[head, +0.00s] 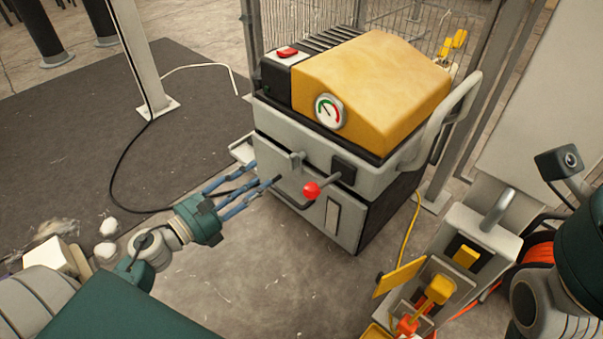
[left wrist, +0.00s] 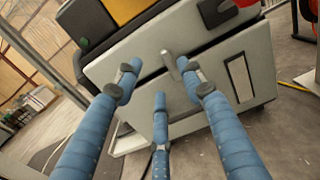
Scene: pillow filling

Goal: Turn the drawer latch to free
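A grey machine (head: 352,110) with a yellow lid stands in the middle of the head view. What looks like the drawer latch, a small grey piece (head: 297,160), sits on its front at the seam above the pale drawer front. In the left wrist view the latch (left wrist: 169,60) shows as a short peg between the upper fingertips. My left gripper (head: 259,179) has three blue fingers, spread apart and empty, pointing at the machine front just left of the latch. It also shows in the left wrist view (left wrist: 158,80). Contact with the latch cannot be made out. My right gripper is out of view.
A lever with a red knob (head: 312,190) sticks out right of the latch. A grey stand with yellow tools (head: 436,290) is at lower right. A black cable (head: 113,180) lies on the floor at left. Open floor lies before the machine.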

